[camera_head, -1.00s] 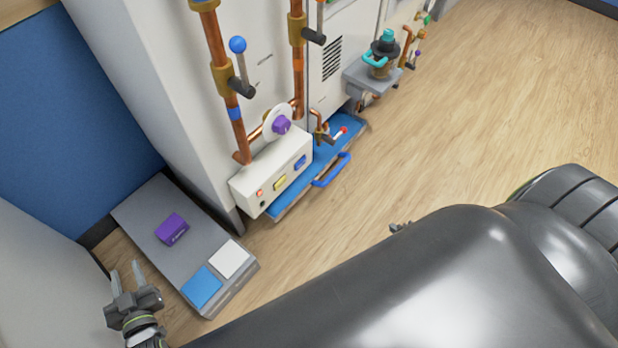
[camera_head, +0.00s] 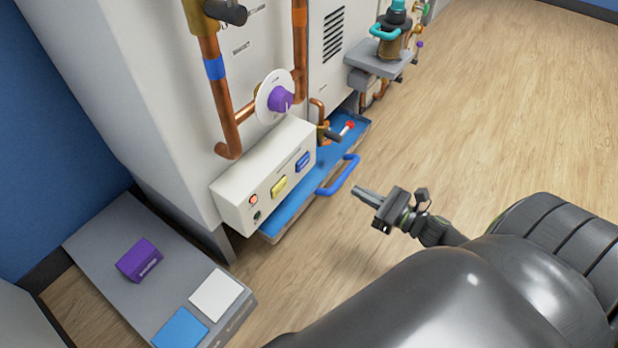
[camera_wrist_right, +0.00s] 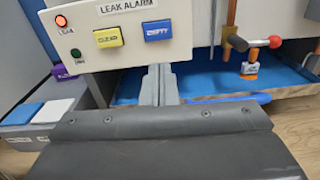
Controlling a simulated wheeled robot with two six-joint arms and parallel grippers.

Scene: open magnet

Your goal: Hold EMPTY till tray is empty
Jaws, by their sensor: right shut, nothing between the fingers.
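The white leak alarm box (camera_head: 235,195) carries a blue EMPTY button (camera_head: 303,162) at its right end, which also shows in the right wrist view (camera_wrist_right: 155,34). A blue tray (camera_head: 345,142) with a blue handle (camera_head: 340,174) lies under the box; I cannot tell how much liquid is in it. My right gripper (camera_head: 360,192) is shut and empty, in front of the box and right of the tray handle. In the right wrist view its fingertips (camera_wrist_right: 159,70) appear just below the EMPTY button, apart from it. My left gripper is out of view.
A yellow CLEAR button (camera_head: 279,187) and a lit red lamp (camera_head: 253,199) are left of EMPTY. A purple dial (camera_head: 280,99) and copper pipes (camera_head: 212,95) are above. A grey platform (camera_head: 105,232) with a purple block (camera_head: 139,261) is at left. Open floor lies right.

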